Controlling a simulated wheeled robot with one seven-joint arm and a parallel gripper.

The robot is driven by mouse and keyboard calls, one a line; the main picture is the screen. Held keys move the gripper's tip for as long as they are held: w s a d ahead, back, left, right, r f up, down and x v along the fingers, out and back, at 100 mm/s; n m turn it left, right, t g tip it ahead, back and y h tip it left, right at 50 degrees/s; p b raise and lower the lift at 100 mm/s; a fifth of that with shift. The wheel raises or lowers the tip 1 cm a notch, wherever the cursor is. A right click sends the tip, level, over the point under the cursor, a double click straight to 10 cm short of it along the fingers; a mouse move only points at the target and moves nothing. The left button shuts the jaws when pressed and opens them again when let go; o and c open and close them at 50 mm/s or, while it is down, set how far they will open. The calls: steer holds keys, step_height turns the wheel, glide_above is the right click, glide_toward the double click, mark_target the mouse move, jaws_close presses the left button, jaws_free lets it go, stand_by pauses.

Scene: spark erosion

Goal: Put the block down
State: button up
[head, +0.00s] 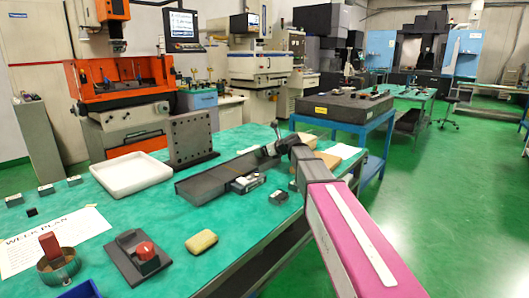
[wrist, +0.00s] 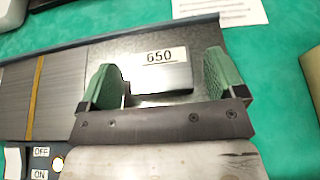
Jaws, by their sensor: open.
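My gripper (wrist: 161,64) is open in the wrist view, with one green finger pad on each side of a dark block with a white label reading 650 (wrist: 160,77). The block sits on a bare grey part of a long dark tray (wrist: 105,47). A gap shows between the block and the right finger; the left finger is close, and I cannot tell whether it touches. In the head view my gripper (head: 274,142) is at the far end of the tray (head: 200,187), and the block cannot be made out there.
A ribbed grey surface with a yellow strip (wrist: 35,85) lies left of the block. On the green table stand a white tray (head: 130,175), an upright plate with holes (head: 190,138), several small labelled blocks (head: 46,190), a red-knobbed device (head: 140,258) and a yellowish sponge-like piece (head: 201,242).

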steer(key=v, duration=1.2)
